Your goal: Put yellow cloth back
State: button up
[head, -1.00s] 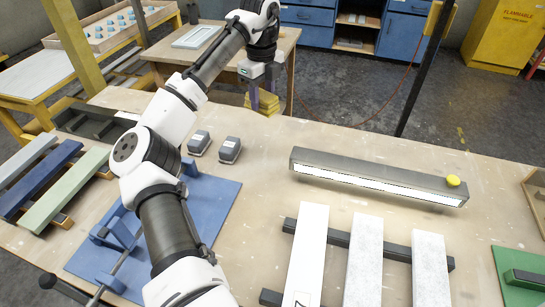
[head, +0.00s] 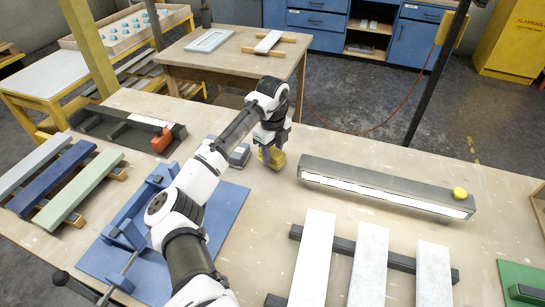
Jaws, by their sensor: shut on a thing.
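The yellow cloth (head: 276,158) is a small folded yellow block in the head view. My gripper (head: 270,152) is shut on it, with the purple-grey fingers pointing down at its sides. Gripper and cloth are over the workbench (head: 330,135), near its far edge and just right of a dark grey block (head: 240,155). I cannot tell whether the cloth touches the bench top. The fingers hide part of the cloth.
White boards (head: 314,255) on dark rails lie in front. A blue fixture (head: 125,240) and coloured slats (head: 55,185) are left. Bare bench surrounds the light bar.

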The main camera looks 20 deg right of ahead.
aim_at(272, 159)
jog(key=shift+f, duration=1.5)
jog(key=shift+f, duration=0.1)
jog(key=o, duration=0.9)
jog(key=shift+o, duration=0.2)
notch_tip(272, 159, up, 12)
jog(key=shift+r+b, duration=0.15)
jog(key=shift+b, duration=0.95)
